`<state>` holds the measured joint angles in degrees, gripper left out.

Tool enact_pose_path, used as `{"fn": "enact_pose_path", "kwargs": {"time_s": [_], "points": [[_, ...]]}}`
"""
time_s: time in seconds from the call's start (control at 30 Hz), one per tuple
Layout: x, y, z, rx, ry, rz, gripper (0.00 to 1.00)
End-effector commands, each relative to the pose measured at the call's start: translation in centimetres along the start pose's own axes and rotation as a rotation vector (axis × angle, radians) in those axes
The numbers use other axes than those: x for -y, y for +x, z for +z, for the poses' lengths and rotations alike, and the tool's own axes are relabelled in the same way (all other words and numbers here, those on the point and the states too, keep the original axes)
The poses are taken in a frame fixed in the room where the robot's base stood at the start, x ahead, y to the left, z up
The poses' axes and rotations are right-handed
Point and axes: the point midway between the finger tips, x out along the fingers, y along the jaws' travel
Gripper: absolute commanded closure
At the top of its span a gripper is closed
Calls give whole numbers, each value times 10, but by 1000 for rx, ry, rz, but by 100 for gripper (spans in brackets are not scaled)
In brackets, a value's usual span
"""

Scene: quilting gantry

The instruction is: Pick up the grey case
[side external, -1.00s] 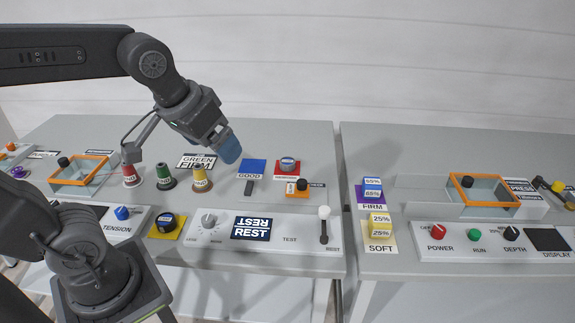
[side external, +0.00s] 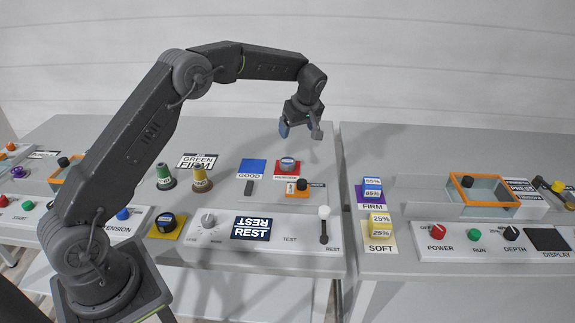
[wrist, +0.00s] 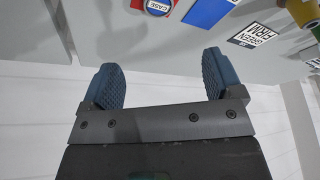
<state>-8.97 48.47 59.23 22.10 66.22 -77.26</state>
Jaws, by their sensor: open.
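The grey case (side external: 288,163) is a small round grey piece with a blue band. It sits on a red pad (side external: 280,172) near the back of the left table. In the wrist view the labelled case (wrist: 158,5) shows at the top edge, partly cut off. My gripper (side external: 300,131) has blue finger pads and hangs above and slightly behind the case, apart from it. In the wrist view my gripper (wrist: 161,78) is open, with nothing between its fingers.
A blue GOOD pad (side external: 252,167) lies left of the case. An orange block with a black knob (side external: 301,185) stands in front. A lever (side external: 324,222) rises at the table's front right.

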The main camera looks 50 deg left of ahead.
Motion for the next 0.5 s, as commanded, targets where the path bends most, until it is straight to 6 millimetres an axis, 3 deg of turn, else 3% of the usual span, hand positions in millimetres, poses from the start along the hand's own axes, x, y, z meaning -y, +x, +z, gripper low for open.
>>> {"fn": "enact_pose_path", "kwargs": {"time_s": [0.1,0.27,0.5], "points": [[-7,25,-2,-12,-61,-24,14],[-9,42,-3,-17,-89,-34,14],[-7,86,-4,-17,-88,-35,14]]}}
